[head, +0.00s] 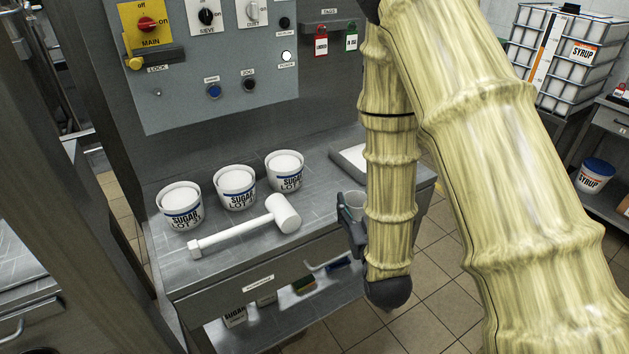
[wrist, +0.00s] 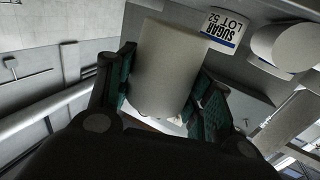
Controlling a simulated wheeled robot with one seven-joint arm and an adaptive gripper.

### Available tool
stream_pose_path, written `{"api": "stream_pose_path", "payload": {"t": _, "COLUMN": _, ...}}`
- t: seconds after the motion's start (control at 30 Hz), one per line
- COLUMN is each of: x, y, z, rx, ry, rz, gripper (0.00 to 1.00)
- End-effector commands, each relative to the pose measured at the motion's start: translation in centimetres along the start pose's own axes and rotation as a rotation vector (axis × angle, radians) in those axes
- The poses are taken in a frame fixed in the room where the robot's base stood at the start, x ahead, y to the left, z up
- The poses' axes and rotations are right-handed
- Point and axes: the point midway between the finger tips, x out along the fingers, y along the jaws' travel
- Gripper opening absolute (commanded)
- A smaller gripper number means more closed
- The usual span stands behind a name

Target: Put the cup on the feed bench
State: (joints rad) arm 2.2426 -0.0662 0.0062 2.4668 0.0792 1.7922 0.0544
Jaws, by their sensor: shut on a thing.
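My gripper (head: 350,225) is shut on a pale grey cup (head: 353,203). The cup shows large between the two dark green finger pads in the wrist view (wrist: 165,72). In the head view my arm hides part of the gripper and the cup's right side. The cup is by the front right part of the grey metal bench (head: 235,262), which has the control panel behind it; I take this for the feed bench. I cannot tell whether the cup touches the bench.
Three sugar tubs (head: 237,188) stand along the back of the bench. A white mallet (head: 250,226) lies in front of them. A pale tray (head: 352,160) is at the back right. Bare bench top shows between mallet and tray.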

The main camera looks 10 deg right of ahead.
Motion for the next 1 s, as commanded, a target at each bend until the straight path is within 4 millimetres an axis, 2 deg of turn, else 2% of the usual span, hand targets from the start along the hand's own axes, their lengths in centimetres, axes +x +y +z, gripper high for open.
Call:
{"api": "stream_pose_path", "payload": {"t": 0.03, "x": 0.0, "y": 0.5, "z": 0.5, "rx": 0.001, "ry": 0.001, "rz": 0.008, "gripper": 0.38}}
{"api": "stream_pose_path", "payload": {"t": 0.27, "x": 0.5, "y": 1.7, "z": 0.7, "rx": 0.001, "ry": 0.003, "rz": 0.026, "gripper": 0.38}}
{"api": "stream_pose_path", "payload": {"t": 1.0, "x": 1.9, "y": 1.5, "z": 0.6, "rx": 0.001, "ry": 0.002, "rz": 0.022, "gripper": 0.38}}
